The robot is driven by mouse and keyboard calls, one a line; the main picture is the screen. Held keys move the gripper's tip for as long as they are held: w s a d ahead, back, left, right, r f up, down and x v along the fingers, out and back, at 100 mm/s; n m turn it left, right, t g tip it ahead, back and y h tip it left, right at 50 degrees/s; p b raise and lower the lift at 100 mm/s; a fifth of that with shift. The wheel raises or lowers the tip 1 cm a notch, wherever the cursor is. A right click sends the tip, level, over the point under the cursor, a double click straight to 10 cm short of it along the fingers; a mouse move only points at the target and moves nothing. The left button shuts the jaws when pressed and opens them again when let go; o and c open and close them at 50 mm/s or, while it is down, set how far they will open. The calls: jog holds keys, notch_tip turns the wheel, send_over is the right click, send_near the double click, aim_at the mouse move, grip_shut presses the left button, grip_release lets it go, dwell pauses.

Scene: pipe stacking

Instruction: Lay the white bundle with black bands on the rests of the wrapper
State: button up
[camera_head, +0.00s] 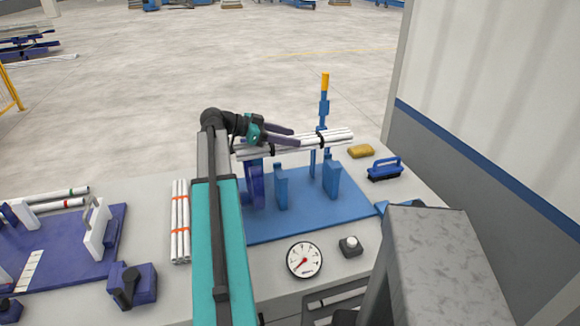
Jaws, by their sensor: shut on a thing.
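The white bundle with black bands (335,139) is held sideways by my gripper (290,135), whose fingers are closed on it. The bundle lies roughly level above the wrapper (312,220), a blue base plate with upright blue rests (331,178) and a round blue part (255,188). A second rest (281,190) stands between them. The bundle appears over the tops of the rests; from this single view I cannot tell whether it touches them. My arm hides part of the plate's left side.
White pipes with orange bands (180,222) lie left of my arm. A purple fixture (85,252) is further left. A gauge (304,260), a white button (350,246), a blue brush (385,169) and a yellow sponge (361,151) surround the wrapper. A wall stands at right.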

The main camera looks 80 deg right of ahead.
aim_at(254, 154)
jog(key=shift+f+p, duration=0.8)
jog(key=shift+f, duration=2)
jog(key=shift+f+p, duration=0.65)
jog(key=shift+f, duration=1.2)
jog(key=shift+f, duration=0.1)
jog(key=o, duration=1.3)
jog(key=shift+o, duration=0.2)
jog(key=b+v, duration=0.4)
jog(key=v, duration=0.8)
jog(key=shift+w, duration=0.15)
